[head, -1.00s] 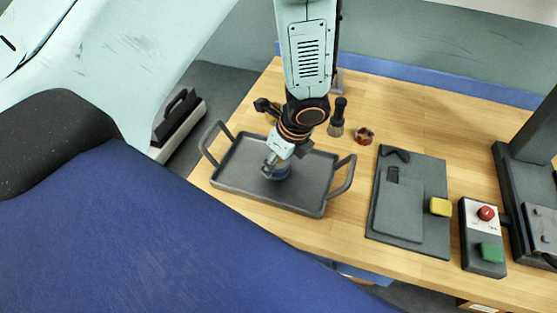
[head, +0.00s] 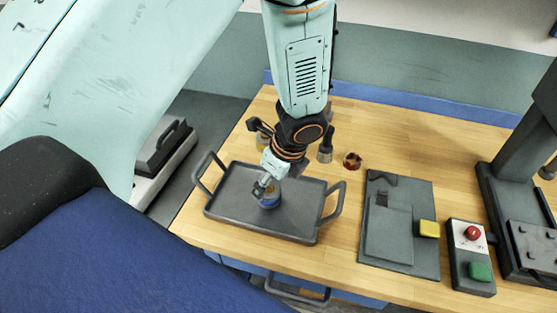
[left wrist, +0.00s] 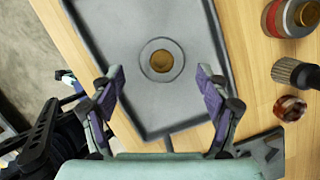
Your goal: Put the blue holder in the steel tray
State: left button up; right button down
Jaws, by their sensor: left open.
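The blue holder (head: 270,200) stands upright on the floor of the steel tray (head: 225,205), near its middle. From above, in the left wrist view, the holder (left wrist: 162,60) shows as a grey ring with a brass-coloured centre. The tray is grey with a raised handle at each end; it also shows in the left wrist view (left wrist: 120,50). My left gripper (head: 264,188) is just above the holder. In the left wrist view its two fingers (left wrist: 160,72) are apart, with nothing held between them. My right gripper is not in view.
Behind the tray stand a dark brush-like tool (head: 326,150) and a small amber jar (head: 352,161). To the right lie a grey plate with a yellow block (head: 429,229), a control box with red and green buttons (head: 472,255) and a dark machine. The bench front is clear.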

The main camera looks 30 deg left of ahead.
aim_at(269, 190)
pick_arm(q)
jog(key=p+v, duration=0.3)
jog(key=v, duration=0.4)
jog(key=shift+r, duration=0.4)
jog(key=shift+d, duration=0.2)
jog(key=shift+f, duration=0.1)
jog(key=b+x, duration=0.6)
jog(key=x, duration=0.6)
jog(key=shift+f, duration=0.2)
jog(key=shift+r, duration=0.25)
jog(key=shift+s+r, duration=0.1)
